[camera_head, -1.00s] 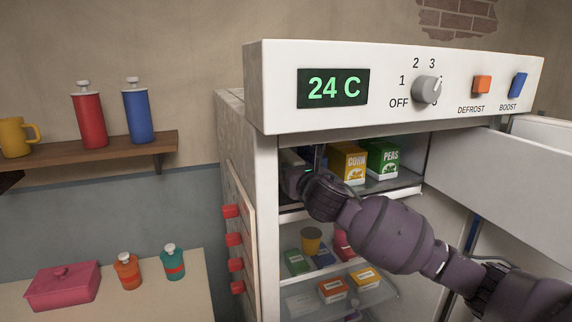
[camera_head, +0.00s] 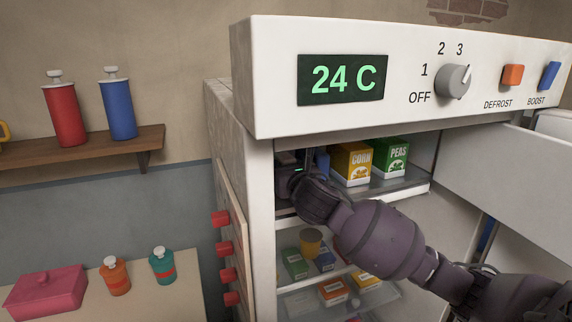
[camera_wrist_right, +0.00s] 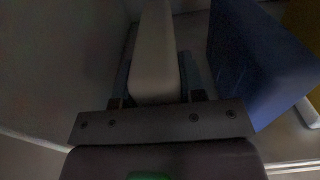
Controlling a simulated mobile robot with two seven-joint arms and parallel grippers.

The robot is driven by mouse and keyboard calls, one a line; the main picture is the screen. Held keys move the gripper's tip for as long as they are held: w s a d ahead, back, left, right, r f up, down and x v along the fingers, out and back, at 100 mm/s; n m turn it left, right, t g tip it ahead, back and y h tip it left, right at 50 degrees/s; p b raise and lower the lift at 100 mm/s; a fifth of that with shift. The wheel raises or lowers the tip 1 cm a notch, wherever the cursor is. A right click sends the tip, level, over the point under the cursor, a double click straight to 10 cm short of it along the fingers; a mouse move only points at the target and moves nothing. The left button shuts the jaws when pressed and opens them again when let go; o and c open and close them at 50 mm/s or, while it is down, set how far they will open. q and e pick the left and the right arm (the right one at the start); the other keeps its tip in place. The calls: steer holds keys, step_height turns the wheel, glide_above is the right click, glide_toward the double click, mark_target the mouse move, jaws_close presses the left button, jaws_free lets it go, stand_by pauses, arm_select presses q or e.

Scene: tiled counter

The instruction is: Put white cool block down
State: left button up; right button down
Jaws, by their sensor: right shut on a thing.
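In the right wrist view, the white cool block (camera_wrist_right: 155,60) stands between the fingers of my right gripper (camera_wrist_right: 155,85), which is shut on it. The block is a pale, long slab with rounded edges and points away from the wrist. In the head view, my right gripper (camera_head: 296,165) reaches into the top compartment of the fridge (camera_head: 432,175) at its left side. The block is hidden there behind my arm. Whether the block touches the shelf is too dark to tell. My left gripper is not in view.
Right of the block stands a blue box (camera_wrist_right: 255,65), close beside it. A yellow corn box (camera_head: 351,165) and a green peas box (camera_head: 390,158) stand farther right on the top shelf (camera_head: 405,190). The compartment's left wall (camera_wrist_right: 60,70) is close. The open door (camera_head: 505,165) is at right.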

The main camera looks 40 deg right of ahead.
steer(key=shift+s+r, duration=0.15)
steer(key=shift+a, duration=0.15)
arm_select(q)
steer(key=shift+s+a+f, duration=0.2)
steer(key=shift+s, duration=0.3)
arm_select(e)
steer(key=c, duration=0.7)
jaws_free()
steer(key=shift+f, duration=0.2)
steer(key=shift+r, duration=0.1)
